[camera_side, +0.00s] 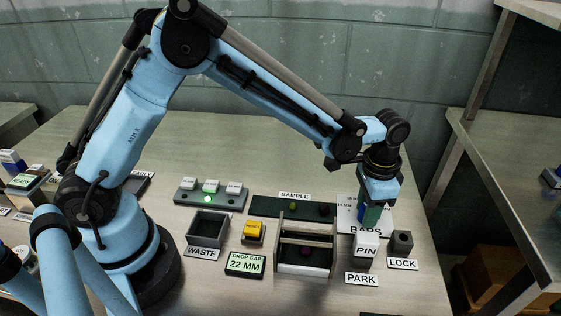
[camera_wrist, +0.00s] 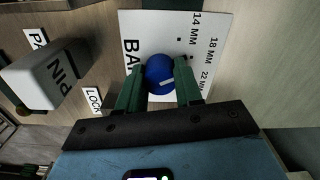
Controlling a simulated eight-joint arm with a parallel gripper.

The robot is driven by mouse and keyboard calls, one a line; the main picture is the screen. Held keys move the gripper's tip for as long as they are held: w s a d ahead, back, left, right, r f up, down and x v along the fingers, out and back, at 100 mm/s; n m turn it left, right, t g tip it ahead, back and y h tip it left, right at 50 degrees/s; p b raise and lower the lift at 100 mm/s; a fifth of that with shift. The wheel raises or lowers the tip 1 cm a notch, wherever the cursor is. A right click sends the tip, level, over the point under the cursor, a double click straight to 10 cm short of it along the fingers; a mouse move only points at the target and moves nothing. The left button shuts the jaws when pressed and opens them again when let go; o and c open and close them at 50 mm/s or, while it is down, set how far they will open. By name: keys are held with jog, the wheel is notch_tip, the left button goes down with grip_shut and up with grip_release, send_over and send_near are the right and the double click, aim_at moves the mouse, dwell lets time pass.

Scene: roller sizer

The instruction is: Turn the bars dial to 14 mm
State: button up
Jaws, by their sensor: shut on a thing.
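The bars dial is a round blue knob (camera_wrist: 158,70) with a short white mark, on a white plate (camera_wrist: 135,22) lettered 14 MM, 18 MM and 22 MM. In the wrist view the white mark lies on the knob's lower right, on the 22 MM side. My gripper (camera_wrist: 160,78) has its green fingers on both sides of the knob and is shut on it. In the side view my gripper (camera_side: 372,216) points down over the BARS plate (camera_side: 350,207) and hides the knob. The drop gap display (camera_side: 245,264) reads 22 MM.
The grey PIN block (camera_side: 366,247) stands close in front of my gripper, with the LOCK block (camera_side: 401,243) to its right. The roller frame (camera_side: 305,269) and green SAMPLE tray (camera_side: 264,205) lie to the left. The WASTE bin (camera_side: 208,226) is farther left.

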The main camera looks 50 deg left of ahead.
jog(key=n, duration=0.6)
jog(key=shift+n, duration=0.3)
dwell(0.4)
jog(key=o, duration=1)
jog(key=shift+o, duration=0.2)
notch_tip(320, 180, up, 12)
jog(key=s+a+r+t, duration=0.1)
jog(key=s+a+t, duration=0.6)
jog(key=s+a, duration=0.7)
jog(key=a, duration=0.2)
jog(key=shift+a, duration=0.3)
